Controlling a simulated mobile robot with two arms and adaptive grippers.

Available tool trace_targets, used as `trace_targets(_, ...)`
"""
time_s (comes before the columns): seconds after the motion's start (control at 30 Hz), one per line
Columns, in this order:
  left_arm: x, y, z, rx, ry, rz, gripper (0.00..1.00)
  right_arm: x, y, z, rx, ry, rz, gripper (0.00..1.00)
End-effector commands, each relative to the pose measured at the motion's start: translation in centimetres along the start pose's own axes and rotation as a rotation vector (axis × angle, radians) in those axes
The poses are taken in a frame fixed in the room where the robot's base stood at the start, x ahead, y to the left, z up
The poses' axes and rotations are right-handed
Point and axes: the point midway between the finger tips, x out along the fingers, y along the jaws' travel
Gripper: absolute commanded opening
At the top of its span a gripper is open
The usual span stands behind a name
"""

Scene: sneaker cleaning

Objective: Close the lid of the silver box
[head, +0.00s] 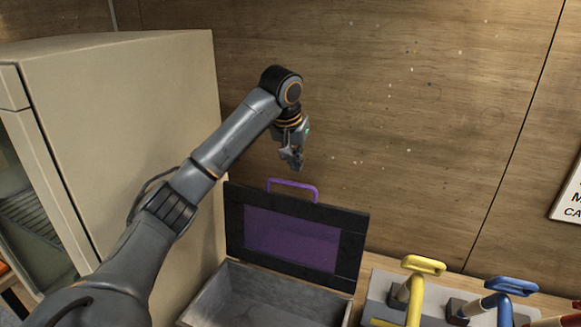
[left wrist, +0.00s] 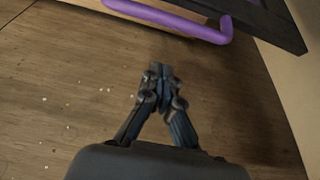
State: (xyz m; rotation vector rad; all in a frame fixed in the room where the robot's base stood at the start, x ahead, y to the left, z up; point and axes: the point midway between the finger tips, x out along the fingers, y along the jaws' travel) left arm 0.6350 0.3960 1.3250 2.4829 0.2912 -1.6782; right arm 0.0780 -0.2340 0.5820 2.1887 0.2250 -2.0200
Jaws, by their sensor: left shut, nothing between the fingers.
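The silver box (head: 229,307) stands open at the bottom of the head view, its grey interior showing. Its lid (head: 235,222) is raised upright at the back, dark with a purple panel and a purple handle (head: 293,186) on its top edge. My left gripper (head: 297,167) is shut and empty, pointing down just above and behind the handle, apart from it. In the left wrist view the shut fingers (left wrist: 160,70) show below the purple handle (left wrist: 180,20) and a dark edge of the lid (left wrist: 275,18). My right gripper is not in view.
A beige cabinet (head: 130,110) stands close on the left. A wooden wall (head: 400,130) is behind the lid. At the lower right is a grey rack (head: 378,290) with a yellow-handled tool (head: 415,290) and a blue-handled tool (head: 510,286).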

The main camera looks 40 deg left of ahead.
Motion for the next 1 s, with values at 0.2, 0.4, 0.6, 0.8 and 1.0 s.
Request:
trace_targets(0.2, 0.0, -0.1, 2.0, 0.002, -0.001, -0.003, 0.0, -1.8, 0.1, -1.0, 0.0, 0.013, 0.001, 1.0)
trace_targets(0.4, -0.3, -0.1, 3.5, 0.0, -0.001, -0.001, 0.0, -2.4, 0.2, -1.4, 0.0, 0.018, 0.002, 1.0)
trace_targets(0.6, -0.3, 0.0, 3.8, 0.0, -0.001, 0.0, 0.0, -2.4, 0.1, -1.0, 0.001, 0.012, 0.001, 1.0)
trace_targets(0.8, -0.3, 0.0, 3.8, 0.0, -0.001, 0.0, 0.0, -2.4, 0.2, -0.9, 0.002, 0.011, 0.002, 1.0)
trace_targets(1.0, 0.0, -0.5, 3.8, -0.002, 0.023, 0.001, 0.0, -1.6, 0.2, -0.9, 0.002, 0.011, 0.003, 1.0)
